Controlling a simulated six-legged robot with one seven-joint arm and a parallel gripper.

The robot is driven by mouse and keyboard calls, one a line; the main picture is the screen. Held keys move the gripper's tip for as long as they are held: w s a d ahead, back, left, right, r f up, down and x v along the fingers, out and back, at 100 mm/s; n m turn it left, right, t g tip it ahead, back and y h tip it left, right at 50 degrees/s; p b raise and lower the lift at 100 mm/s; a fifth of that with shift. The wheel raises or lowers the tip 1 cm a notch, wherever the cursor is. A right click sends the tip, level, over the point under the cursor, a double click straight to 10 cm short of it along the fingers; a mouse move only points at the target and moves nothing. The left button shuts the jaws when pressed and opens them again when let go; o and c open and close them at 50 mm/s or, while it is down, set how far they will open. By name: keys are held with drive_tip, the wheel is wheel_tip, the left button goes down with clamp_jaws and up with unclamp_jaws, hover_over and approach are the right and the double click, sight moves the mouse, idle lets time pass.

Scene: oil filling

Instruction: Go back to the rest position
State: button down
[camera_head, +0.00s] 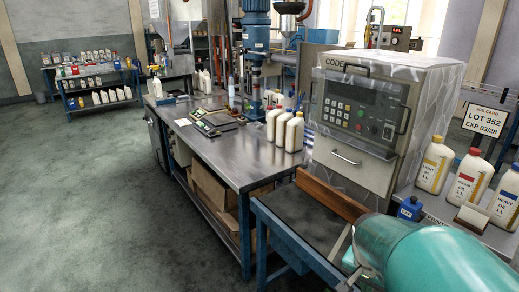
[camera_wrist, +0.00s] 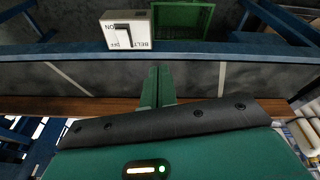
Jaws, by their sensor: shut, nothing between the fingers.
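My gripper (camera_wrist: 158,88) shows in the wrist view as two green fingers pressed together with nothing between them. It is over the dark conveyor belt (camera_wrist: 195,78), near the blue frame rail. In the head view my teal arm fills the lower right corner, and the fingertips cannot be made out there. The belt (camera_head: 305,218) also shows in the head view, left of my arm. A white BELT ON/OFF switch box (camera_wrist: 127,30) is beyond the rail in the wrist view, beside a green crate (camera_wrist: 182,27).
The coder machine (camera_head: 375,120) stands behind the belt. Labelled oil bottles (camera_head: 434,163) and a job card sign (camera_head: 483,118) are at the right. A steel bench (camera_head: 235,155) with white bottles (camera_head: 294,132) is at centre. The floor (camera_head: 80,190) at left is clear.

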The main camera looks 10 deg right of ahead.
drive_tip(key=s+a+r+n+t+y, duration=0.1)
drive_tip(key=s+a+r+n+t, duration=0.1)
drive_tip(key=a+r+n, duration=0.3)
drive_tip(key=s+a+r+n+t+y, duration=0.1)
drive_tip(key=a+r+n, duration=0.4)
drive_tip(key=a, duration=0.8)
drive_tip(key=shift+s+r+n+t+y, duration=0.3)
drive_tip(key=shift+s+r+t, duration=0.2)
drive_tip(key=shift+r+t, duration=0.3)
